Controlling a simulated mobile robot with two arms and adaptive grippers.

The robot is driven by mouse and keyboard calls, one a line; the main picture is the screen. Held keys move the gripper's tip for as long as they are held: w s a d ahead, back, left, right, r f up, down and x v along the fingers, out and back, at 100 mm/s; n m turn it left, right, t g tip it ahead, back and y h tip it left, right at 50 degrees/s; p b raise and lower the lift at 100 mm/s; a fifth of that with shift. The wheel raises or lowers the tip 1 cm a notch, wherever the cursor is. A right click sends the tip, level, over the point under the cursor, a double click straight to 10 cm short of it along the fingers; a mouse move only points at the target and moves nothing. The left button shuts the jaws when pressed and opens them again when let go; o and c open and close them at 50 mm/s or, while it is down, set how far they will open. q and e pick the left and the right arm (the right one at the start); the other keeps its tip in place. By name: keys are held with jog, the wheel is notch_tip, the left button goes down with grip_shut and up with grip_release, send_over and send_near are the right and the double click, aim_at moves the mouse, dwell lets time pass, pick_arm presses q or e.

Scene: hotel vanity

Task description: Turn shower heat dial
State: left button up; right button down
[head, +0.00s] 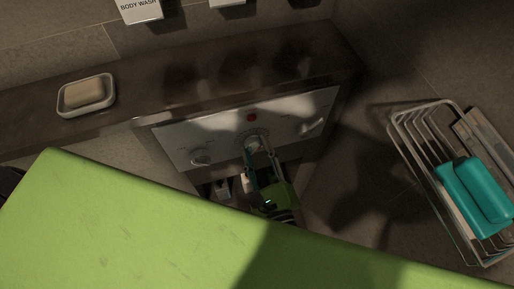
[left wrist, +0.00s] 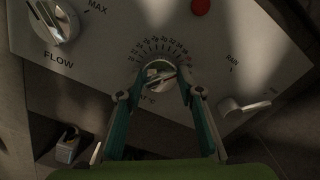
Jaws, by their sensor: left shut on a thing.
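The shower heat dial (left wrist: 158,73) is a round knob with a ring of numbers above it and a °C mark below. It sits in the middle of the white control panel (head: 180,137), and in the head view the dial (head: 252,144) is partly covered by my gripper. My left gripper (left wrist: 158,84) has its two fingers on either side of the dial and is shut on it. In the head view the left gripper (head: 260,150) reaches up to the panel from below. My right gripper is in neither view.
A flow knob (left wrist: 55,22) is left of the dial and a rain lever (left wrist: 244,105) is right. A red button (head: 252,117) sits above. A soap dish (head: 87,107) stands on the ledge; a wire basket (head: 398,126) with teal items is at right.

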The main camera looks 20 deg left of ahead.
pick_arm(q)
jog(key=o, duration=1.1)
jog(key=shift+w, duration=0.15)
jog(key=v, duration=0.7)
jog(key=shift+s+d, duration=0.15)
jog(key=shift+s, duration=0.1)
jog(key=shift+r, duration=0.1)
